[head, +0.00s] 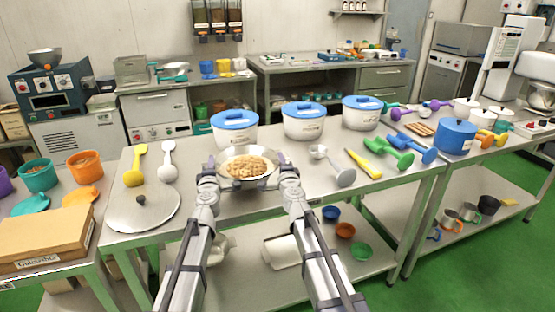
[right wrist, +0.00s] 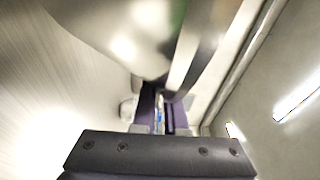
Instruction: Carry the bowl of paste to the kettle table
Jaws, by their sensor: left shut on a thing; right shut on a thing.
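A metal bowl (head: 247,178) filled with lumpy tan paste (head: 247,167) is between my two grippers in the head view. My left gripper (head: 210,163) is shut on the bowl's left side. My right gripper (head: 283,160) is shut on its right side. In the right wrist view the bowl's shiny metal wall (right wrist: 125,40) fills the upper part, close to my right gripper (right wrist: 165,112). I cannot tell which surface is the kettle table.
White tubs with blue lids, one of them in the middle (head: 303,123), stand behind the bowl. A round metal lid (head: 143,208) and yellow scoop (head: 135,168) lie left. A blue pot (head: 455,137) stands further right.

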